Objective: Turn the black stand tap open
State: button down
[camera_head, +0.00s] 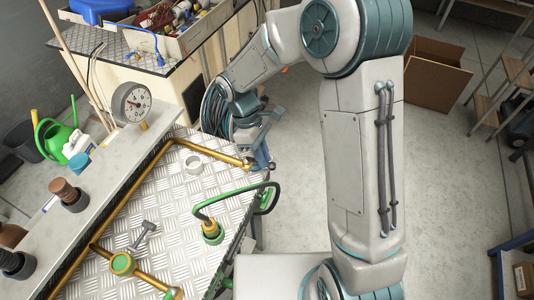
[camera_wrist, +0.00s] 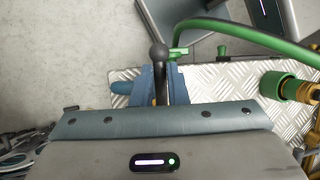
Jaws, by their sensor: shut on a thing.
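The black stand tap shows in the wrist view as a black lever with a ball end (camera_wrist: 158,55), standing up between blue fingers. My gripper (camera_wrist: 160,85) is shut on this lever, with the ball end clear beyond the fingertips. In the head view my gripper (camera_head: 262,158) is at the far right corner of the metal-plate bench (camera_head: 190,200), by the end of a brass pipe (camera_head: 215,152). A small dark ball (camera_head: 271,166) shows beside the fingers there. The tap's body is mostly hidden by my gripper.
A green hose (camera_head: 240,187) arches from a green and brass fitting (camera_head: 212,231) near the bench's right edge. Another tap with a grey lever (camera_head: 143,236) stands at the left. A pressure gauge (camera_head: 131,102) stands behind. Open floor lies to the right, with a cardboard box (camera_head: 435,75).

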jog(key=c, duration=1.4)
grip_release()
jog(key=shift+c, duration=0.2)
jog(key=shift+r, duration=0.1)
jog(key=b+v, duration=0.1)
jog(key=v, duration=1.2)
jog(key=shift+r, duration=0.35)
jog(key=shift+a, duration=0.1)
